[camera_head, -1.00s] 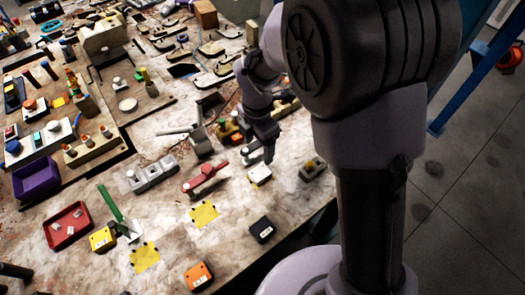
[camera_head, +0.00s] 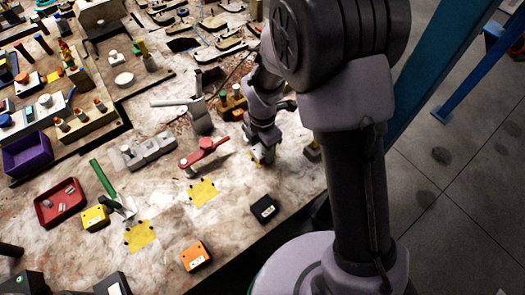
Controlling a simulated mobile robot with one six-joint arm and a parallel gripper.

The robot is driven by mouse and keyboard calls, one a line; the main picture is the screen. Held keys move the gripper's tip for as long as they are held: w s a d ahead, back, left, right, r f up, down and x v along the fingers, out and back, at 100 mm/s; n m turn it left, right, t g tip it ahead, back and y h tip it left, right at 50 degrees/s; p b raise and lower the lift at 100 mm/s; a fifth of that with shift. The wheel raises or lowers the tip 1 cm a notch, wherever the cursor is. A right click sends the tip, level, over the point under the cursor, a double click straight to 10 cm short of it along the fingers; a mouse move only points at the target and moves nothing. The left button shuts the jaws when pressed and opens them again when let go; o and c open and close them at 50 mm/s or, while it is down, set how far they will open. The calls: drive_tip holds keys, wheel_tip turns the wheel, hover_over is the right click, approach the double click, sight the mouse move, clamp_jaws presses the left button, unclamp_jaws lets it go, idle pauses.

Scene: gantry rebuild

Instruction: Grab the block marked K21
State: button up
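My gripper (camera_head: 262,152) points down at the table, right of the red-handled clamp (camera_head: 205,154). A small yellowish block (camera_head: 262,157) is at its fingertips, mostly hidden by them. I cannot tell whether the fingers are open or closed on it. Other blocks with small labels stand nearby: a black one (camera_head: 264,208), an orange one (camera_head: 195,256) and a yellow one (camera_head: 95,217). No label is readable, so I cannot tell which block is K21.
Two yellow patches (camera_head: 202,192) (camera_head: 140,236) lie on the table. A red tray (camera_head: 60,203), a purple bin (camera_head: 27,155), a green-handled tool (camera_head: 108,186) and a grey block row (camera_head: 147,150) stand left. The table's edge runs along the lower right.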

clamp_jaws()
